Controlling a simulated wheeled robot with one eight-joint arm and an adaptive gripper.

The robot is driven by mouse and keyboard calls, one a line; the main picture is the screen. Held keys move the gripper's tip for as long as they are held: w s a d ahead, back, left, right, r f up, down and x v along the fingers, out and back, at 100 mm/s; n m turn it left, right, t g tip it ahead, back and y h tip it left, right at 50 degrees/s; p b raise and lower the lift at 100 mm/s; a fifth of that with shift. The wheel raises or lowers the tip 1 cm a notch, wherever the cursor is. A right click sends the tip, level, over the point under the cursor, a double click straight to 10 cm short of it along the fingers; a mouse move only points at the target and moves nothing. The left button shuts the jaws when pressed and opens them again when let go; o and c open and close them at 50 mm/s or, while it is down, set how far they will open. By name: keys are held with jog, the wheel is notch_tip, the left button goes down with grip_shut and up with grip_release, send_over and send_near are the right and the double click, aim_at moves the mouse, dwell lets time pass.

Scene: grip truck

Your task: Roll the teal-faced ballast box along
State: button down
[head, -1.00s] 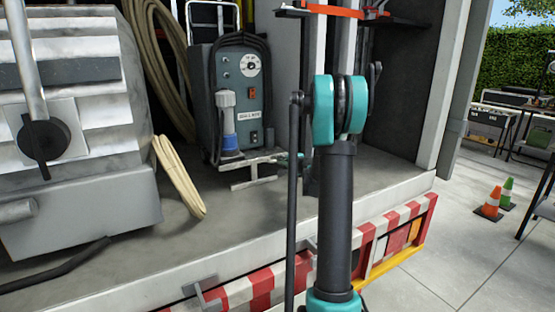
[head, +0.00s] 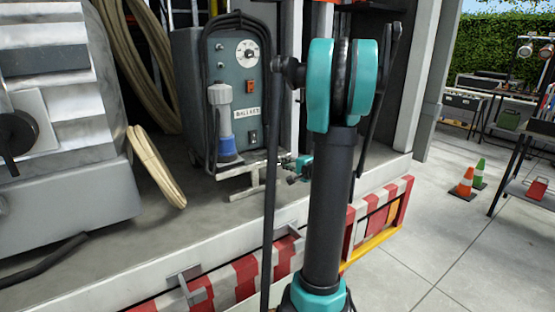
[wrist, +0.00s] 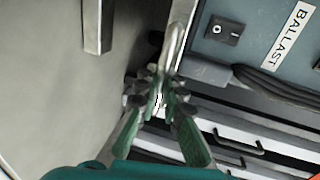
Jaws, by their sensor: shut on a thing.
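The ballast box (head: 237,90), with a teal-grey face, dial, switches and BALLAST label, stands upright on its trolley on the truck bed (head: 225,212). Its face and label also show in the wrist view (wrist: 245,35). A pale metal trolley frame (head: 258,185) sticks out low at its front. My gripper (head: 294,170) is low at the box's front right, partly behind my arm. In the wrist view my gripper (wrist: 160,95) is shut on a silver metal bar (wrist: 179,38) beside the box face.
A large pale machine (head: 65,130) stands left, with a coiled hose (head: 155,165) between it and the box. The bed ends at a red-and-white striped edge (head: 240,282). Cones (head: 465,183) and tables stand on the paving at right.

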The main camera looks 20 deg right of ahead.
jog(key=shift+s+d+f, duration=0.1)
jog(key=shift+s+d, duration=0.1)
jog(key=shift+s, duration=0.65)
jog(key=shift+s+d+r, duration=0.1)
jog(key=shift+s+d, duration=0.15)
jog(key=shift+s, duration=0.6)
jog(key=shift+s+d+f, duration=0.1)
jog(key=shift+s+d, duration=0.1)
jog(key=shift+s, duration=0.65)
jog(key=c, duration=1.9)
grip_release()
jog(key=shift+s+d, duration=0.1)
jog(key=v, duration=1.2)
